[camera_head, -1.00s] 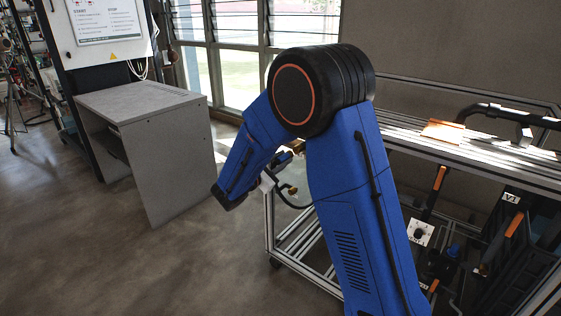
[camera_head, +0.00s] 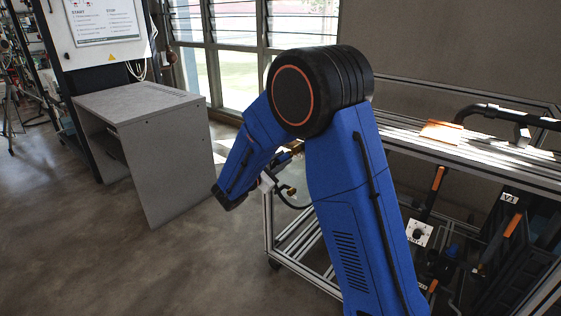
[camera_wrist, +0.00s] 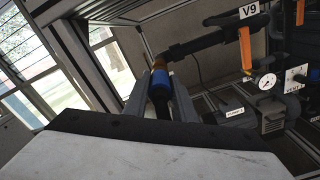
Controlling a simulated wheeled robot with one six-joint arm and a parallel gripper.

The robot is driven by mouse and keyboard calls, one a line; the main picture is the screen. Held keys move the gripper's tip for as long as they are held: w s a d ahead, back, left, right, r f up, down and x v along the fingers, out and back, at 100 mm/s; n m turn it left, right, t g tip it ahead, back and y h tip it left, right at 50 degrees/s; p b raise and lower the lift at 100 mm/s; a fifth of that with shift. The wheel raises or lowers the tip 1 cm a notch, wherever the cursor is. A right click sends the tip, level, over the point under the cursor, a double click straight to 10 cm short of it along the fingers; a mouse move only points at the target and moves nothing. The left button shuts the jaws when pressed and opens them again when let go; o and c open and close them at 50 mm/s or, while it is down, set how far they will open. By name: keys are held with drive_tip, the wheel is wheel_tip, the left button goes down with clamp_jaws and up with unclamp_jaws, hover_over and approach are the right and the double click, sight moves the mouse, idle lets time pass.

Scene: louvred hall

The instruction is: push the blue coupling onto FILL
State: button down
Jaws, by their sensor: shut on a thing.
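My gripper (camera_wrist: 163,100) is shut on the blue coupling (camera_wrist: 160,79), which sits between its two grey fingers in the wrist view. A brass-coloured end (camera_wrist: 160,63) shows beyond the blue part, close to a dark pipe running to the right. I cannot tell whether the brass end touches that pipe. No FILL label can be read in either view. In the head view my arm hides most of the gripper; a small blue piece (camera_head: 284,158) shows beside the forearm, with a dark hose looping below it.
A metal-framed rack (camera_head: 470,160) stands at the right with pipes and orange-handled valves.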

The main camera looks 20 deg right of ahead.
sight(278, 162)
drive_tip(key=shift+w+d, duration=0.35)
drive_tip(key=shift+d, duration=0.15)
drive_tip(key=shift+w+d, duration=0.2)
drive_tip(key=shift+d, duration=0.05)
drive_tip(key=shift+w+d, duration=0.1)
drive_tip(key=c, duration=1.4)
unclamp_jaws()
drive_tip(key=shift+v, duration=3.5)
